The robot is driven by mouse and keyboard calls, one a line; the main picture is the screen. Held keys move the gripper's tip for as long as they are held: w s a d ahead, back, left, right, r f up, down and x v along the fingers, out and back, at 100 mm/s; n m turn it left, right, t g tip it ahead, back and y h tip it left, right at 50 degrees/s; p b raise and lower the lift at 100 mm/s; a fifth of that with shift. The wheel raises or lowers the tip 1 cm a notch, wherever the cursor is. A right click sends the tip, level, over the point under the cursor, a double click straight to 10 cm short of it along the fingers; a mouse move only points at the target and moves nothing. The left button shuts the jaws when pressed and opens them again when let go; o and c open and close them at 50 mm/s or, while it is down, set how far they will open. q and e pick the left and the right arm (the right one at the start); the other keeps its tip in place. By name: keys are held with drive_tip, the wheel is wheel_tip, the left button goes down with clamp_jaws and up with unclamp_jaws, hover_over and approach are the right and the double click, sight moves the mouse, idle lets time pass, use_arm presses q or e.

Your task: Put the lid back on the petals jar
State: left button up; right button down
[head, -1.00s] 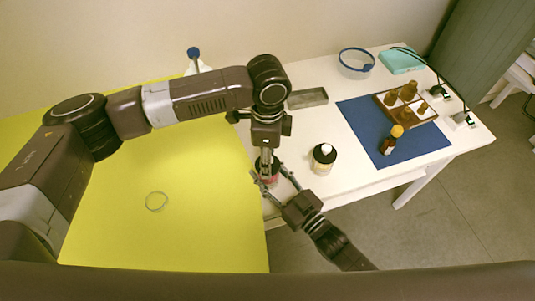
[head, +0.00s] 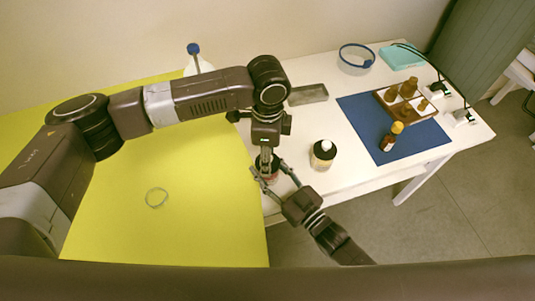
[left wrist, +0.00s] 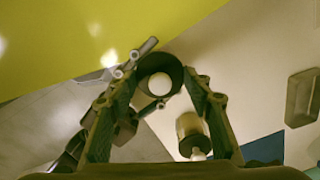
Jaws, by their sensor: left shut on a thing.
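My left gripper (head: 266,160) points straight down at the front left of the white table. It is shut on a dark round lid with a white knob (left wrist: 158,85), which shows between its fingers in the left wrist view. The petals jar (head: 269,177), with a reddish band showing, is right below it and mostly hidden. I cannot tell whether the lid touches the jar's rim. My right gripper (head: 272,173) reaches in from the lower right, with its fingers spread either side of the jar. Whether they touch the jar is unclear.
A cream jar with a dark lid and white knob (head: 323,155) stands close on the right. A grey tray (head: 308,94) lies behind. A blue mat (head: 362,118) carries a wooden bottle rack (head: 389,112) and an amber bottle (head: 389,142). A yellow surface (head: 200,225) is at left.

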use_arm(q)
drive_tip(key=shift+f, duration=0.3)
drive_tip(key=o, duration=1.1)
drive_tip(key=shift+r, duration=0.15)
wheel_tip(320, 180, up, 12)
use_arm(e)
drive_tip(key=c, duration=1)
unclamp_jaws()
drive_tip(key=shift+s, duration=0.1)
